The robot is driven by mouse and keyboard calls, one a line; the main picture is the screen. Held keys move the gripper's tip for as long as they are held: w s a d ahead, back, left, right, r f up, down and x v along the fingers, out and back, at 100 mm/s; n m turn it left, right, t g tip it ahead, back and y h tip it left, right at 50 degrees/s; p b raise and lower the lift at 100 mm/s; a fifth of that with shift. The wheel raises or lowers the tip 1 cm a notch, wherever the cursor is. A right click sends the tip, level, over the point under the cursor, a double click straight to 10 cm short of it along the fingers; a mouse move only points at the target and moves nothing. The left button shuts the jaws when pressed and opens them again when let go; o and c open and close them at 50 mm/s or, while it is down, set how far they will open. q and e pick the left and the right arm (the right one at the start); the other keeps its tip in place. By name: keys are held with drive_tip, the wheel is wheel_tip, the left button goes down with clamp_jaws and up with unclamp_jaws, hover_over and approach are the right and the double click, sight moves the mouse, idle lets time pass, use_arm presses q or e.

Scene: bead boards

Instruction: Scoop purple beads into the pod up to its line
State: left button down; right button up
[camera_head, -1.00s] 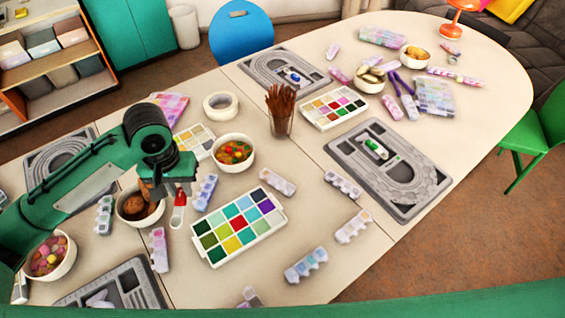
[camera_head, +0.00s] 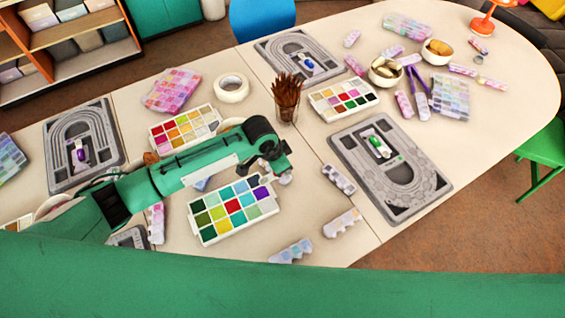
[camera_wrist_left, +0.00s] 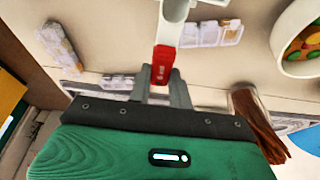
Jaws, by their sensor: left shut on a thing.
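My left gripper (camera_wrist_left: 160,88) is shut on the red handle of a white scoop (camera_wrist_left: 163,65). In the head view the gripper (camera_head: 277,166) is by the upper right corner of the bead tray (camera_head: 206,238), with the scoop (camera_head: 285,178) small and partly hidden. The tray has several coloured compartments; purple beads (camera_head: 260,193) fill one at its right end. A small pod with a purple part (camera_head: 80,153) lies on the left grey board (camera_head: 54,130). Similar pods with green (camera_head: 379,146) and blue (camera_head: 307,63) parts lie on the other boards. Fill levels are too small to tell. My right gripper is not in view.
A cup of brown sticks (camera_head: 286,103) stands close behind my left gripper. Pale bead boxes (camera_head: 339,179) lie to the right of the tray. A second bead tray (camera_head: 345,118), a tape roll (camera_head: 231,88) and bowls (camera_head: 384,73) stand farther back. My arm hides part of the table.

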sight(271, 176)
use_arm(q)
drive_tip(key=shift+s+a+f+b, duration=0.15)
drive_tip(key=shift+a+f+b, duration=0.15)
drive_tip(key=shift+b, duration=0.25)
drive_tip(key=shift+s+a+f+t+h+b, duration=0.2)
drive_tip(key=shift+f+t+h+b, duration=0.15)
drive_tip(key=shift+h+b, duration=0.4)
drive_tip(key=b, duration=0.3)
drive_tip(key=shift+s+a+f+t+h, duration=0.2)
drive_tip(key=shift+a+f+t+h, duration=0.05)
drive_tip(key=shift+a+t+h, duration=0.1)
drive_tip(key=b, duration=0.2)
drive_tip(key=h+b, duration=0.1)
drive_tip(key=shift+s+a+f+t+b, duration=0.2)
drive_tip(key=shift+a+f+t+b, duration=0.15)
drive_tip(key=shift+a+t, duration=0.05)
drive_tip(key=shift+f, duration=0.15)
drive_tip(key=shift+s+a+f, duration=0.1)
drive_tip(key=shift+a+f, duration=0.05)
drive_tip(key=shift+f, duration=0.4)
drive_tip(key=shift+a+f, duration=0.1)
drive_tip(key=shift+f, duration=0.3)
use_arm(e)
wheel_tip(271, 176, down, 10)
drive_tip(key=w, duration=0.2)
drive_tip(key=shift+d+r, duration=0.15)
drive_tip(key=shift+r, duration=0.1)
